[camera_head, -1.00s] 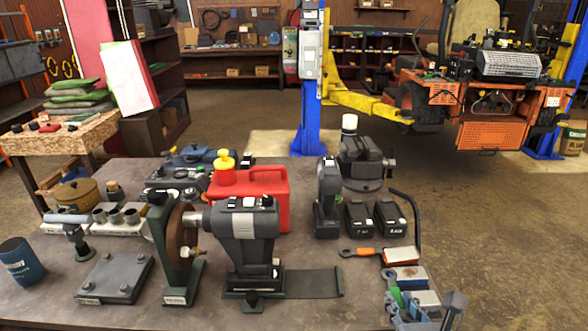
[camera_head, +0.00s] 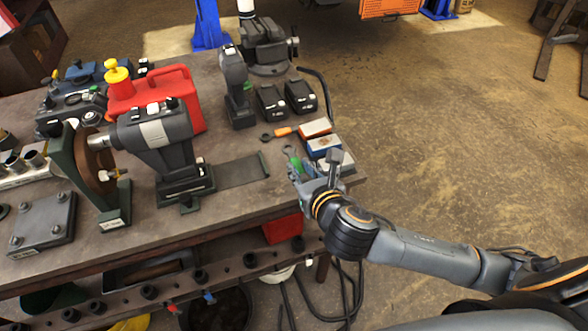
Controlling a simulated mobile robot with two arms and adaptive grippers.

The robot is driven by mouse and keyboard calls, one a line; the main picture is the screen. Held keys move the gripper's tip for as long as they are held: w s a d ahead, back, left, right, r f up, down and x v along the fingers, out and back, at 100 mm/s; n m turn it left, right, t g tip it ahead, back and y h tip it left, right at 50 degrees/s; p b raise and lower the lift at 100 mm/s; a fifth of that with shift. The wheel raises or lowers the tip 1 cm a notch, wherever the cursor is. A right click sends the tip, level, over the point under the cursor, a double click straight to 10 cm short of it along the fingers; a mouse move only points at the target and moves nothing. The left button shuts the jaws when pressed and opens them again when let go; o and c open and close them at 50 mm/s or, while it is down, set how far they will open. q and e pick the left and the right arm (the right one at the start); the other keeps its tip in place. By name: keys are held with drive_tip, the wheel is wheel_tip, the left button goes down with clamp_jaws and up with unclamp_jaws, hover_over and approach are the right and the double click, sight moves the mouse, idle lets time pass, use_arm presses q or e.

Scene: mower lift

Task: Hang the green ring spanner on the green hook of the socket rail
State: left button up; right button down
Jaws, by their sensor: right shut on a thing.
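The green ring spanner (camera_head: 290,154) is at the right end of the workbench, its green part showing just beyond my right gripper. My right gripper (camera_head: 303,175) is shut on it, low over the bench's right front corner. The gripper hides the rest of the spanner, so I cannot tell whether it still touches the bench. The socket rail (camera_head: 235,267) runs along the bench front below the top, carrying several black sockets. A red hook (camera_head: 172,308) and a blue hook (camera_head: 209,298) show on it. I cannot make out a green hook. My left gripper is out of view.
An orange-handled spanner (camera_head: 284,131) and small blocks (camera_head: 318,146) lie close behind my right gripper. A bench grinder (camera_head: 158,138), red canister (camera_head: 185,92), drill (camera_head: 236,90) and batteries (camera_head: 270,102) stand on the bench. Cables hang under its right end.

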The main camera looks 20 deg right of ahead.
sight(300, 163)
drive_tip(key=x, duration=0.5)
drive_tip(key=shift+w+d+p, duration=0.1)
drive_tip(key=shift+d+p, duration=0.25)
drive_tip(key=w+f, duration=0.1)
drive_tip(key=f, duration=0.1)
drive_tip(key=w+f, duration=0.1)
drive_tip(key=w, duration=0.1)
drive_tip(key=w+f, duration=0.2)
drive_tip(key=shift+d+f, duration=0.3)
drive_tip(key=shift+f, duration=0.05)
drive_tip(key=f+p, duration=0.1)
drive_tip(key=f, duration=0.1)
drive_tip(key=shift+w+f+p, duration=0.3)
drive_tip(key=shift+f+p, duration=0.05)
drive_tip(key=shift+f, duration=0.25)
drive_tip(key=shift+s, duration=0.1)
drive_tip(key=shift+f, duration=0.1)
drive_tip(key=shift+f, duration=0.15)
drive_tip(key=c, duration=1.2)
unclamp_jaws()
drive_tip(key=shift+o, duration=0.2)
